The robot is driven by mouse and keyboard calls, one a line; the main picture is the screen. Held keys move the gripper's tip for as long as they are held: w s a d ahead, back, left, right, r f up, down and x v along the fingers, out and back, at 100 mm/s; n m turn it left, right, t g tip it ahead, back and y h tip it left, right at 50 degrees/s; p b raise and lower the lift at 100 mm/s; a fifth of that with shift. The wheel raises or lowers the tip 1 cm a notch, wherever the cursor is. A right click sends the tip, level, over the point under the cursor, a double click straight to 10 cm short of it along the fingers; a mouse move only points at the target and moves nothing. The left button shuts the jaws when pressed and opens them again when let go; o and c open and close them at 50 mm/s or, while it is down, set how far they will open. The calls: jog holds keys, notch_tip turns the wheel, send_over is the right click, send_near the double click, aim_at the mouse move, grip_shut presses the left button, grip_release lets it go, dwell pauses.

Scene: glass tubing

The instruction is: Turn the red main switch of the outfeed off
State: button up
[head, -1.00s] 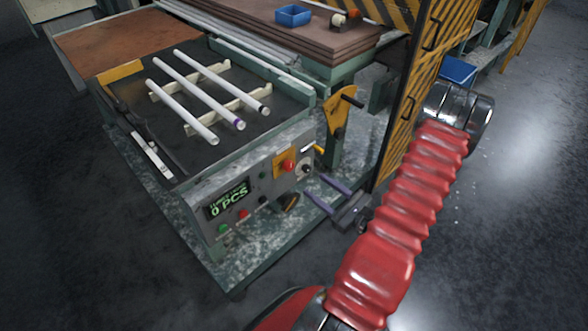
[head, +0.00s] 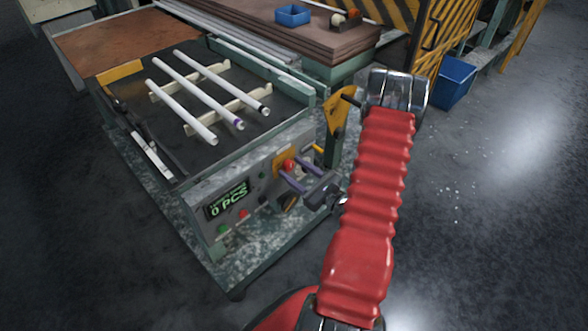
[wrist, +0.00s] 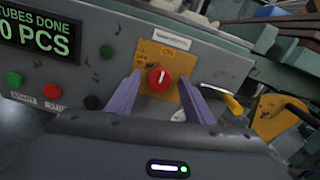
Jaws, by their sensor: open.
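The red main switch (wrist: 160,79) is a round red knob on a yellow plate (wrist: 172,56) on the outfeed's front panel. Its white pointer mark stands nearly upright. In the head view the switch (head: 288,165) shows just above my gripper's fingers. My gripper (head: 285,180) is open in front of the panel. In the wrist view its two purple fingers (wrist: 160,95) reach forward on the left and right of the knob, with a gap on each side. Whether the fingertips are level with the knob in depth is hard to tell.
The panel also has a counter display (wrist: 40,32) reading 0 PCS, a green button (wrist: 14,79), a red button (wrist: 52,91) and a yellow-handled lever (wrist: 222,97) right of the switch. Several glass tubes (head: 182,112) lie on the outfeed table above.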

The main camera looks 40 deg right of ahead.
jog(key=shift+w, duration=0.2)
jog(key=shift+c, duration=0.5)
jog(key=c, duration=0.9)
jog(key=shift+d, duration=0.15)
jog(key=shift+c, duration=0.2)
